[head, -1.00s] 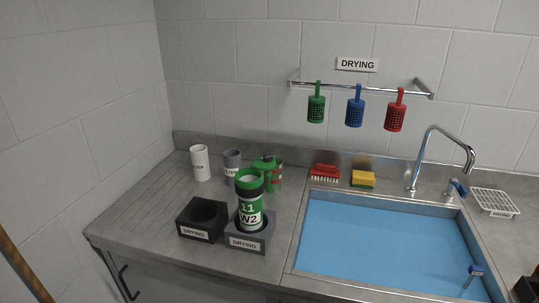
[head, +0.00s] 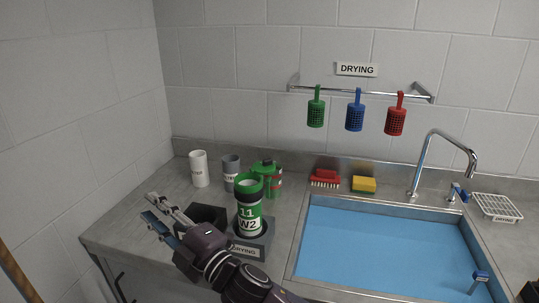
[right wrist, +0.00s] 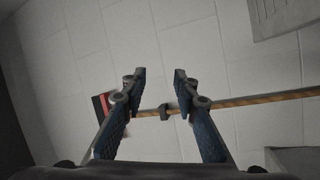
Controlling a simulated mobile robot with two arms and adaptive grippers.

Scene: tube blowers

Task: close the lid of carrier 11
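Carrier 11 (head: 248,214) is a green, white and black cylinder marked "11" and "W2". It stands upright in a grey drying block (head: 266,237). Its green top (head: 247,183) faces up; I cannot tell clearly how its lid sits. My right gripper (head: 149,207) is left of the carrier, over the front-left counter, with its forearm passing in front of the drying blocks. In the right wrist view the gripper (right wrist: 158,76) is open, with nothing between its fingers. My left gripper is not in view.
A black drying block (head: 208,213) is partly hidden by my right arm. White (head: 199,168), grey (head: 231,168) and green (head: 266,172) containers stand behind. A red brush (head: 325,179), yellow sponge (head: 363,185) and blue-lined sink (head: 380,240) are to the right.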

